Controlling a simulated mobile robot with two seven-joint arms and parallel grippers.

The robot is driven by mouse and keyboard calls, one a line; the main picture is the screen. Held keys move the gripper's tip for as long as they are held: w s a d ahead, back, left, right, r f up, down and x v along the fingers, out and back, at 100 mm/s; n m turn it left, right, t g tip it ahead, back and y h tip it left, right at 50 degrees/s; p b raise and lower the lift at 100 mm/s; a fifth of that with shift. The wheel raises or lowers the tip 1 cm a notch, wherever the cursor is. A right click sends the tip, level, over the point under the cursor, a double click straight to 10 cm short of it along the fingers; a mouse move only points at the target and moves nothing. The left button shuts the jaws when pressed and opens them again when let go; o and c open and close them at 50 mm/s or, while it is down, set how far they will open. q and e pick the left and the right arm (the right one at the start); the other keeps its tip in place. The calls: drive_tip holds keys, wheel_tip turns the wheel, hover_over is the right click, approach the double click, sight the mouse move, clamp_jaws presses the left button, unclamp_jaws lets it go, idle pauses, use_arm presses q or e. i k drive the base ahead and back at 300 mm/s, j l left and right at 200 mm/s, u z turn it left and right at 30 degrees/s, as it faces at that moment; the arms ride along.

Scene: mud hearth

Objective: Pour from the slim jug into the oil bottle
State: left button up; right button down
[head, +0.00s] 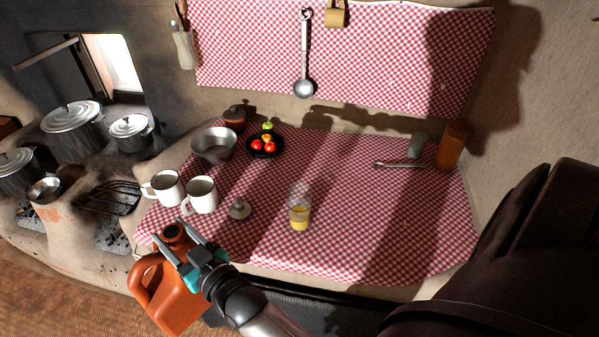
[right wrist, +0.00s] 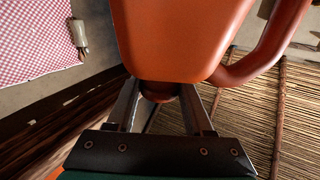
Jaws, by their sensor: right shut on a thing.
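The slim jug (head: 180,308) is orange-brown clay with a big side handle. My right gripper (head: 173,236) is shut around its neck, just below the dark mouth. The jug hangs in front of the table's near edge, mouth up; any slight tilt is hard to judge. In the right wrist view the jug's body (right wrist: 180,38) fills the top, with its neck between the fingers (right wrist: 160,98). The oil bottle (head: 300,212) is clear glass with yellow liquid low inside. It stands upright on the checked cloth, right of and apart from the jug. My left gripper is out of view.
On the red checked cloth (head: 370,225) stand two white mugs (head: 201,195), a small grey lidlike piece (head: 239,209), a metal bowl (head: 214,146) and a dark fruit bowl (head: 264,148). A brown container (head: 453,146) stands back right.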

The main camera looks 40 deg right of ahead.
sight(298, 193)
drive_tip(key=l, duration=0.6)
drive_tip(key=k+l, duration=0.1)
drive_tip(key=l, duration=0.55)
